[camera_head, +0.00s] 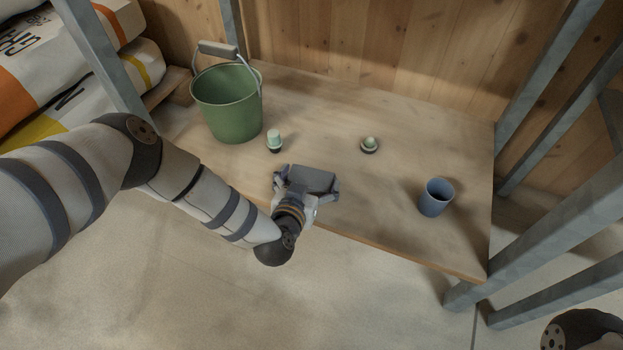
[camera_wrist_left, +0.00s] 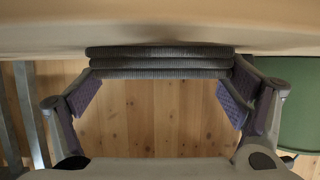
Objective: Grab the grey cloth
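The grey cloth (camera_head: 313,178) lies folded near the front edge of the wooden shelf in the head view. In the left wrist view the cloth (camera_wrist_left: 160,62) shows as a stack of folded layers, straight ahead of the fingers. My left gripper (camera_head: 305,190) is at the cloth's near side, partly overlapping it in the head view. In the left wrist view the gripper (camera_wrist_left: 163,90) is wide open, with one purple-padded finger near each end of the cloth. The space between the fingers is empty up to the cloth. My right gripper is out of view.
A green bucket (camera_head: 226,103) stands at the back left of the wooden shelf (camera_head: 400,222). Two small objects, a pale-topped one (camera_head: 274,140) and a round green one (camera_head: 370,144), stand behind the cloth. A blue cup (camera_head: 435,197) is at the right. Metal posts (camera_head: 550,225) flank the shelf.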

